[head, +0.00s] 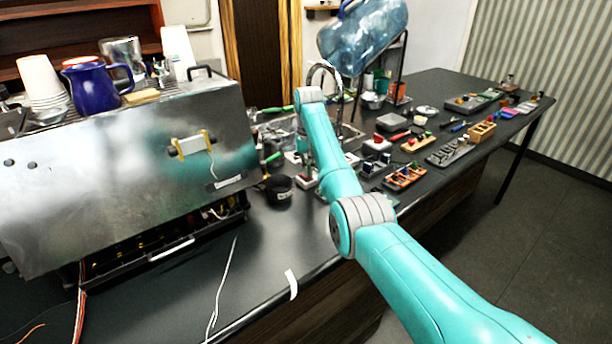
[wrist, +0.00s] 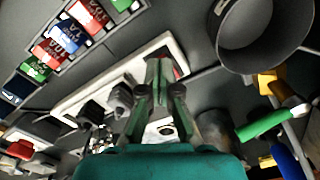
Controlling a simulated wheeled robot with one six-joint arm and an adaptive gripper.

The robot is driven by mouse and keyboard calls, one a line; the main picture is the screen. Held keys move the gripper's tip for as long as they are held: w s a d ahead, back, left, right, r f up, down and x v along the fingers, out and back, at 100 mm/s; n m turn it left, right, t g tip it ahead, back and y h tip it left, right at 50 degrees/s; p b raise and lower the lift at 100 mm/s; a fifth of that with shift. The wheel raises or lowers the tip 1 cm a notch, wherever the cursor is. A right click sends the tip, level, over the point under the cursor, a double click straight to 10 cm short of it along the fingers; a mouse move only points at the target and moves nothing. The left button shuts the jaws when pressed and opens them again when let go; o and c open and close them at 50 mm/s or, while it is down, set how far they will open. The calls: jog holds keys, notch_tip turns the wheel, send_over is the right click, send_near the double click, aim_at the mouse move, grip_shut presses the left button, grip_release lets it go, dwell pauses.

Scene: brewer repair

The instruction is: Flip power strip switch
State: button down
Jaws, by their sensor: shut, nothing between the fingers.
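In the wrist view, the white power strip (wrist: 108,80) lies slantwise on the dark counter, with black plugs (wrist: 120,97) in it. My gripper (wrist: 160,68) is shut and empty, its fingertips over the strip's upper right end. A small bit of red shows just right of the fingertips, perhaps the switch; the fingers mostly hide it, so its position cannot be read. Whether the tips touch the strip is unclear. In the head view, my arm hides the gripper and much of that area.
A tray of coloured fuses (wrist: 73,30) lies upper left in the wrist view, a dark round cup (wrist: 262,32) upper right, and a green-handled tool (wrist: 265,124) at right. In the head view, the metal brewer (head: 100,170) stands left and a blue water jug (head: 365,35) behind.

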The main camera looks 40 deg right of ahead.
jog(key=shift+f, duration=0.45)
jog(key=shift+r, duration=3.55)
